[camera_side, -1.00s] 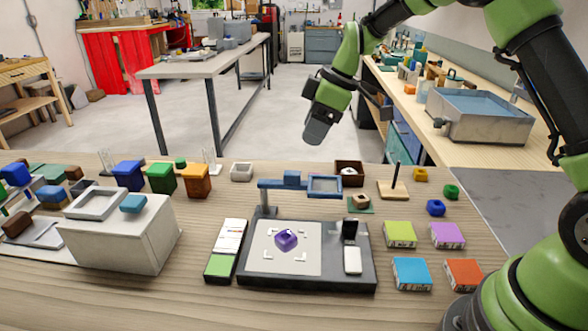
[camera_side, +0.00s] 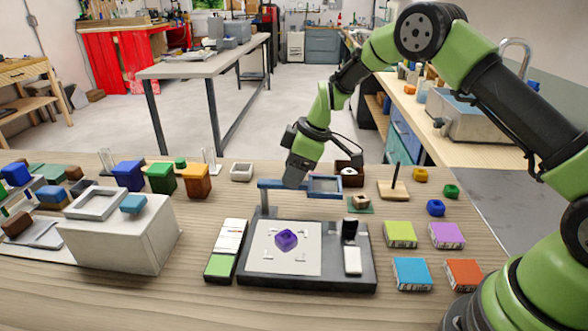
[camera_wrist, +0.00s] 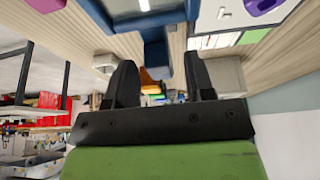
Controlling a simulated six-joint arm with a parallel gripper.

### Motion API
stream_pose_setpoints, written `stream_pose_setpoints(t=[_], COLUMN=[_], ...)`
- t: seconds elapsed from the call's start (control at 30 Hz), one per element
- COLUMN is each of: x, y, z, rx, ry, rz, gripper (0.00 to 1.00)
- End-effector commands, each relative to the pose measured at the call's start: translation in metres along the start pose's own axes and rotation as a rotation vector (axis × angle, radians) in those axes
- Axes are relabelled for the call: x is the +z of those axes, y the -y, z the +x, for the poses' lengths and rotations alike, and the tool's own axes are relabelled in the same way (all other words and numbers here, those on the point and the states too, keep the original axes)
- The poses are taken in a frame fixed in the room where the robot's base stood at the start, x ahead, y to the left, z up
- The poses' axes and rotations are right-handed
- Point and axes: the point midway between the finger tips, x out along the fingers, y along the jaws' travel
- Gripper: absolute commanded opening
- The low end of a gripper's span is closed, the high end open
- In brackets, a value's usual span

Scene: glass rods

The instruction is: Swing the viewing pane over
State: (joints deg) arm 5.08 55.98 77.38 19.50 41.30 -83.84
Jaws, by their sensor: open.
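The viewing pane (camera_side: 324,187) is a blue-framed rectangle on a blue arm (camera_side: 269,184), held above the back edge of a dark base (camera_side: 310,284). A purple block (camera_side: 286,240) sits on the base's white plate (camera_side: 262,264), in front of the pane and not under it. My gripper (camera_side: 294,182) is at the blue arm, just left of the pane, and hides the small blue block on it. In the wrist view my gripper's two dark fingers (camera_wrist: 162,66) are apart, with a blue part (camera_wrist: 155,52) showing beyond the gap. I cannot tell whether they touch it.
A white card with a green patch (camera_side: 220,267) lies left of the base. Lime (camera_side: 400,234), purple, blue and orange boxes lie right of it. A brown box (camera_side: 349,172) and a wooden stand with a rod (camera_side: 394,190) are behind. A large white block (camera_side: 115,245) stands left.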

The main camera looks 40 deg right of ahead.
Motion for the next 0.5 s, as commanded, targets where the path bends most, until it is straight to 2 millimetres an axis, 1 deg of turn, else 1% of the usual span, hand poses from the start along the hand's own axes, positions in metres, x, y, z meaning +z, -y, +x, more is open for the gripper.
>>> stream_pose_setpoints(t=[0.03, 0.07, 0.1, 0.17, 0.2, 0.27, 0.5], x=[0.0000, 0.0000, 0.0000, 0.0000, 0.0000, 0.0000, 0.0001], y=[0.0000, 0.0000, 0.0000, 0.0000, 0.0000, 0.0000, 0.0006], z=[-0.0002, -0.0002, -0.0003, -0.0003, -0.0004, -0.0004, -0.0006], rx=[0.000, 0.000, 0.000, 0.000, 0.000, 0.000, 0.002], ry=[0.000, 0.000, 0.000, 0.000, 0.000, 0.000, 0.000], rz=[0.000, 0.000, 0.000, 0.000, 0.000, 0.000, 0.006], gripper=[0.49, 0.44, 0.35, 0.21, 0.12, 0.00, 0.00])
